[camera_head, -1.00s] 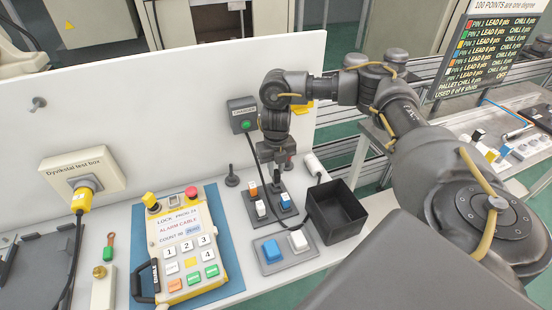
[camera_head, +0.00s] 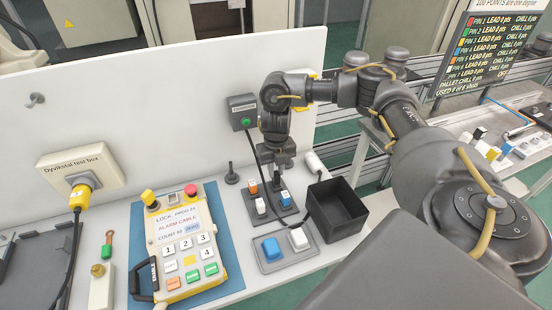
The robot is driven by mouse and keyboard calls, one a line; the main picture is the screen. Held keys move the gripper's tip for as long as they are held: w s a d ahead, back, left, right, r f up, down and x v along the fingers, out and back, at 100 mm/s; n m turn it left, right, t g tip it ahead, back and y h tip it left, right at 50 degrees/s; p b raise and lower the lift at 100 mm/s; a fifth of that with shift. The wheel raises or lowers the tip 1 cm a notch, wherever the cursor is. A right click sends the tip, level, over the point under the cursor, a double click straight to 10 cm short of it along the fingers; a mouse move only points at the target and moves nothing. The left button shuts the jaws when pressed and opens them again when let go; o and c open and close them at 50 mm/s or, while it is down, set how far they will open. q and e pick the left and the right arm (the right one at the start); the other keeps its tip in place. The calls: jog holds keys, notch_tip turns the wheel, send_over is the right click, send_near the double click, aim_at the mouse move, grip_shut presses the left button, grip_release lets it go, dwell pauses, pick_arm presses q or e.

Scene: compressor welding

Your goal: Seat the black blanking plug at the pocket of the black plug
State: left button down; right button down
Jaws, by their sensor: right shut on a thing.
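My right gripper (camera_head: 284,166) hangs fingers-down over the back of a small dark plate (camera_head: 273,214) that carries orange (camera_head: 252,186), white (camera_head: 260,206) and blue (camera_head: 285,198) plugs. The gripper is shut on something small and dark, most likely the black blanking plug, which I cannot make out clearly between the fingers. The pocket of the black plug is not clearly visible; the gripper and the plugs hide part of the plate. My left gripper is out of view.
A black open bin (camera_head: 336,211) stands right of the plate. A grey plate (camera_head: 270,265) with blue and white blocks lies in front. A black upright peg (camera_head: 231,173) stands to the left. A yellow keypad box (camera_head: 188,240) sits further left. A white panel rises behind.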

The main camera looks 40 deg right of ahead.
jog(key=shift+f, duration=0.5)
jog(key=c, duration=1.2)
grip_release()
jog(key=shift+c, duration=0.2)
jog(key=shift+r, duration=0.1)
notch_tip(320, 180, up, 11)
